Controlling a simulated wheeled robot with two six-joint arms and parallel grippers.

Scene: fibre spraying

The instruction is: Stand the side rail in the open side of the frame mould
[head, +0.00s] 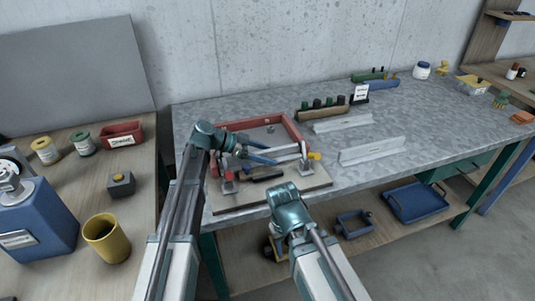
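The red frame mould (250,124) lies on a board (262,198) at the front left of the grey bench. Its back and two sides show, and its front side is towards me. My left gripper (270,155) is over the front part of the mould, its two blue fingers spread apart. A pale bar (288,153) shows just beyond the fingertips; I cannot tell whether it is the side rail or touches them. My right gripper (285,205) is at the front edge of the board; its fingers are hidden or too unclear to read.
Clamps with red parts stand at the board's front left (228,182) and front right (306,168). A dark tool (266,175) lies between them. Two pale angled strips (342,124) (373,151) lie right of the mould. A rack of dark-topped items (322,111) stands behind.

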